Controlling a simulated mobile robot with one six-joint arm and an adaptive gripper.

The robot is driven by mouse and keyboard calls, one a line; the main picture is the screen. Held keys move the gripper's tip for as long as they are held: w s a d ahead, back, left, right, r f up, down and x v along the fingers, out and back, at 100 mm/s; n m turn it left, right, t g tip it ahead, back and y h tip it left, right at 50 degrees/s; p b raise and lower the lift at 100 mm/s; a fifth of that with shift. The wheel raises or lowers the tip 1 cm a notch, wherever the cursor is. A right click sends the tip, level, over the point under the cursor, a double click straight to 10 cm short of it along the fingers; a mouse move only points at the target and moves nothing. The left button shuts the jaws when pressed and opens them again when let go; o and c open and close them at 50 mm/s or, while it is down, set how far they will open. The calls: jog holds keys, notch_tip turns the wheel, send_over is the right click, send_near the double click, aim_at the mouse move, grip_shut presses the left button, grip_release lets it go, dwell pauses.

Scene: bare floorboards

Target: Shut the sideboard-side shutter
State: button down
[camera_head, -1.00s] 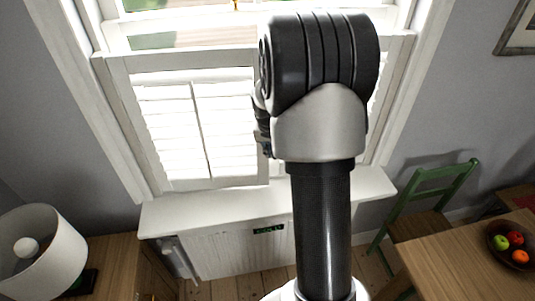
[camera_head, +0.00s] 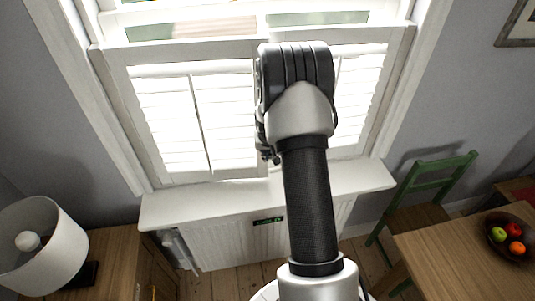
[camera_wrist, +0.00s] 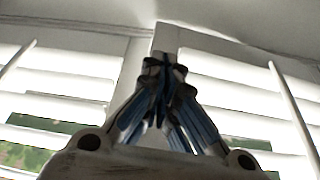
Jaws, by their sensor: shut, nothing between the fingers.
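The sideboard-side shutter (camera_head: 170,115) is the left white louvred panel, above the wooden sideboard (camera_head: 112,250). In the head view it lies about flush with the window frame; my arm covers the middle. The other shutter (camera_head: 353,100) is in its frame, partly hidden. My gripper (camera_head: 270,157) is at the lower inner edge of the left panel, mostly behind my arm. In the wrist view my gripper (camera_wrist: 163,62) is shut and empty, its tips over the upright stiles where the panels meet. A small step shows between the panels there. Contact is unclear.
A white sill (camera_head: 195,207) juts out above a radiator (camera_head: 225,245) below the window. A white lamp (camera_head: 50,250) stands on the sideboard. At the right are a green chair (camera_head: 425,200) and a table (camera_head: 460,265) with a fruit bowl (camera_head: 495,235).

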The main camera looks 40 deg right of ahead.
jog(key=shift+w+d, duration=0.55)
jog(key=shift+w, duration=0.2)
